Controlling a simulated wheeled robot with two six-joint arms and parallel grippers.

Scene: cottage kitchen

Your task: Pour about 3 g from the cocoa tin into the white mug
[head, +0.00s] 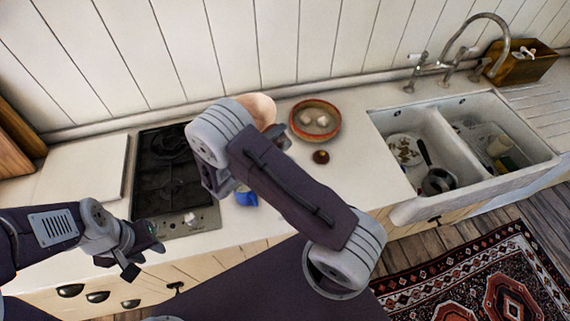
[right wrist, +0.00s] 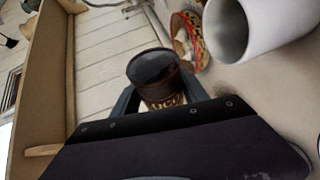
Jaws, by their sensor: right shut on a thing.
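The cocoa tin (right wrist: 163,100) is dark with a lettered label, and its dark round top faces the right wrist view. My right gripper (right wrist: 158,92) is shut on it, one finger on each side. The white mug (right wrist: 282,28) lies to the upper right in that view, its round mouth showing, apart from the tin. I cannot tell the cocoa level or any powder in the mug. In the head view my right arm hides the mug, the tin and most of my right gripper. My left gripper (head: 143,260) is empty, its fingers apart, near the counter's front edge.
A black hob (head: 165,185) is at left on the counter. A blue item (head: 246,198) shows beside my right arm. Behind it are a peach round item (head: 262,105), an orange bowl (head: 304,135) with pale things, and a small brown item (head: 321,157). A double sink (head: 437,122) is right.

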